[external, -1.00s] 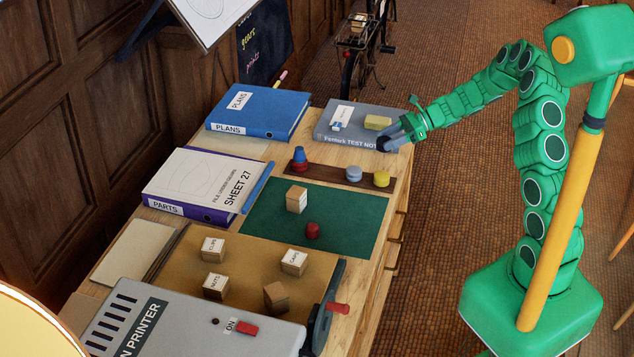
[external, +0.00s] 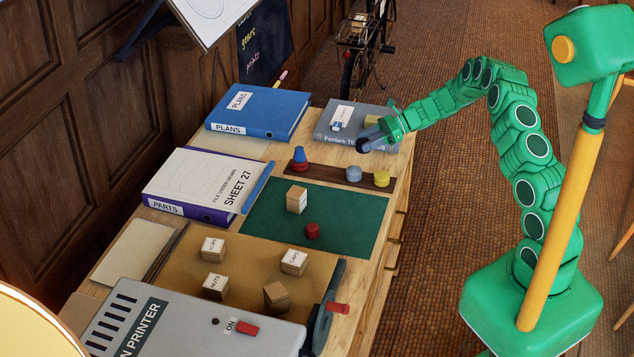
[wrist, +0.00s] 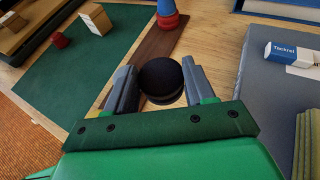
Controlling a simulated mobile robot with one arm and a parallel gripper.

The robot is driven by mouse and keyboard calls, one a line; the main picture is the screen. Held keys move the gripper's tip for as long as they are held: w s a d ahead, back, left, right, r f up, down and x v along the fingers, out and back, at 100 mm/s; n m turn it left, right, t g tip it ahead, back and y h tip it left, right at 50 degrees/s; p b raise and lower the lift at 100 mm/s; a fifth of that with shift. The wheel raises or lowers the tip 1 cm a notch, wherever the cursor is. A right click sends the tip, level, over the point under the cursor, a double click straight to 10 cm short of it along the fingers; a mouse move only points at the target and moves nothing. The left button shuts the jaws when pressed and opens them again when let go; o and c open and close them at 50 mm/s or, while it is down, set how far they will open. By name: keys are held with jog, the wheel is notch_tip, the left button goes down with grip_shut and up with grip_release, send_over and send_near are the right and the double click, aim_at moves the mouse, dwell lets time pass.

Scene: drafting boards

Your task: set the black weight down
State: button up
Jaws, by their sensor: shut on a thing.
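The black weight (wrist: 161,80) is held between the two fingers of my gripper (wrist: 160,88) in the wrist view. In the external view my gripper (external: 376,140) holds the black weight (external: 363,145) by the front edge of the grey Fentork book, near the back of the dark wooden strip (external: 335,174). I cannot tell how high above the surface it is. On the strip are a blue weight on a red one (external: 299,158), a grey-blue weight (external: 354,174) and a yellow weight (external: 381,179).
A green mat (external: 345,220) holds a wooden block (external: 297,199) and a red weight (external: 312,230).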

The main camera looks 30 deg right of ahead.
aim_at(362, 161)
jog(key=shift+w+a+f, duration=0.1)
jog(key=shift+w+f, duration=0.55)
jog(key=shift+f, duration=0.15)
jog(key=shift+w+a+f, duration=0.1)
jog(key=shift+w+f, duration=0.5)
jog(key=shift+f, duration=0.2)
jog(key=shift+d+f, duration=0.1)
jog(key=shift+f, duration=1.25)
jog(key=shift+f, duration=0.15)
jog(key=o, duration=1.4)
jog(key=shift+o, duration=0.2)
